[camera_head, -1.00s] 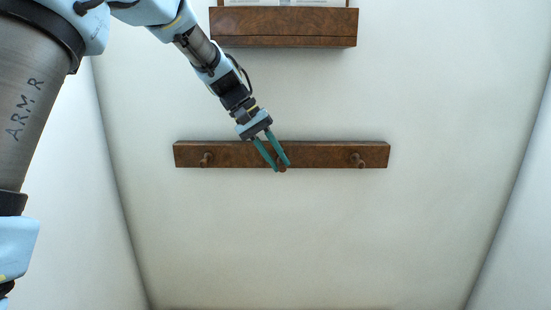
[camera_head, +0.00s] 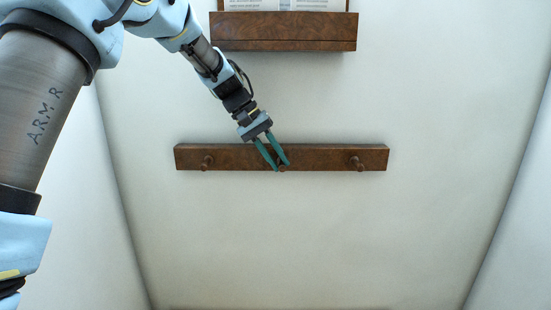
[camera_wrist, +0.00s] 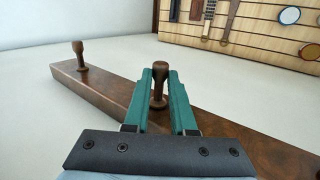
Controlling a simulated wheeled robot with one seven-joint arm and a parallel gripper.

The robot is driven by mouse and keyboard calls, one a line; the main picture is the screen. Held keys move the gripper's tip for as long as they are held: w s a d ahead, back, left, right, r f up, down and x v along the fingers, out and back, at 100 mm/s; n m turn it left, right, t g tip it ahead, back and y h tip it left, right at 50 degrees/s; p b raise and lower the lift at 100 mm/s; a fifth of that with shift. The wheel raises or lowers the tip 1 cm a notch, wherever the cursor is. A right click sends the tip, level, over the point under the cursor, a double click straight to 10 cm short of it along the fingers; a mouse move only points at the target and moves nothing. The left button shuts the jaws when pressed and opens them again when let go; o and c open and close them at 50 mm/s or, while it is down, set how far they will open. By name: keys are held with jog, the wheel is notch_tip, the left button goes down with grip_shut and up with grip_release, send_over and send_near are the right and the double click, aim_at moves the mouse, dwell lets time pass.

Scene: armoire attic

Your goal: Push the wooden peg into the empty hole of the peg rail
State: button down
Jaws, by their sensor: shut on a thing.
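The dark wooden peg rail (camera_head: 315,158) is fixed level on the pale wall in the head view; it also crosses the wrist view (camera_wrist: 105,92). One peg (camera_head: 207,162) stands out near its left end and another (camera_head: 357,163) near its right end. My gripper (camera_head: 281,166) has its green fingers at the middle of the rail. The wooden peg (camera_wrist: 158,86) is between the fingers, and they are shut on it; its rounded head shows above them.
A wooden wall box (camera_head: 284,32) with papers hangs above the rail. In the wrist view a slatted wooden panel (camera_wrist: 255,45) with several hanging things and round mirrors stands at the back right. The wall below the rail is clear.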

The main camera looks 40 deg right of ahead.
aim_at(228, 153)
jog(key=c, duration=0.7)
grip_release()
jog(key=shift+o, duration=0.2)
jog(key=shift+w, duration=0.1)
jog(key=shift+w+a+r+b, duration=0.15)
jog(key=shift+w+r+b, duration=0.1)
jog(key=shift+b, duration=0.3)
jog(key=w+a+b, duration=0.2)
jog(key=w+a, duration=0.1)
jog(key=a, duration=0.1)
jog(key=w+a+b, duration=0.2)
jog(key=w+a, duration=0.1)
jog(key=w, duration=0.1)
jog(key=shift+w+a+r, duration=0.15)
jog(key=shift+w+a, duration=0.05)
jog(key=shift+a, duration=0.2)
jog(key=shift+w+a+r+b, duration=0.15)
jog(key=shift+w+a+b, duration=0.15)
jog(key=shift+w+a, duration=0.25)
jog(key=shift+s, duration=0.1)
